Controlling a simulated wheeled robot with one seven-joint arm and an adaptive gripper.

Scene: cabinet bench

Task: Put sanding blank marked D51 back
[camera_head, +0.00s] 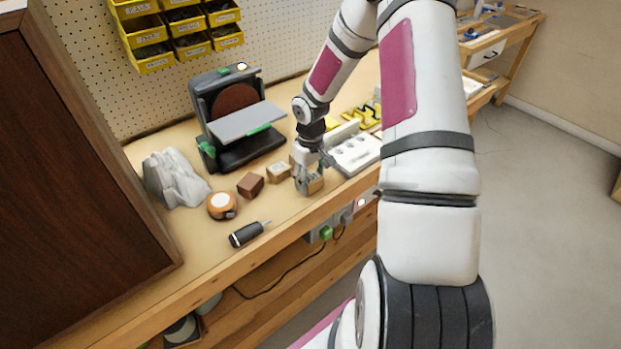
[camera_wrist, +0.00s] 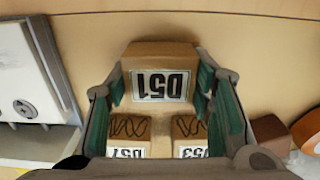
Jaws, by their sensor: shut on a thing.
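My gripper (camera_head: 308,178) is low over the bench, shut on a tan block (camera_head: 315,186). In the wrist view, the held block (camera_wrist: 160,58) sits between the teal finger pads of my gripper (camera_wrist: 162,85), and its label reads D51 upside down. I cannot tell whether it touches the bench. Two more tan blocks show behind it, with dark squiggles on them. The left one (camera_wrist: 128,128) has a label that looks like D51, and the right one (camera_wrist: 189,127) one that looks like D53.
A tan block (camera_head: 279,173), a brown block (camera_head: 250,185), an orange tape roll (camera_head: 222,205) and a black tool (camera_head: 246,234) lie left of my gripper. The sander (camera_head: 240,122) stands behind. A white tray (camera_head: 358,157) lies right.

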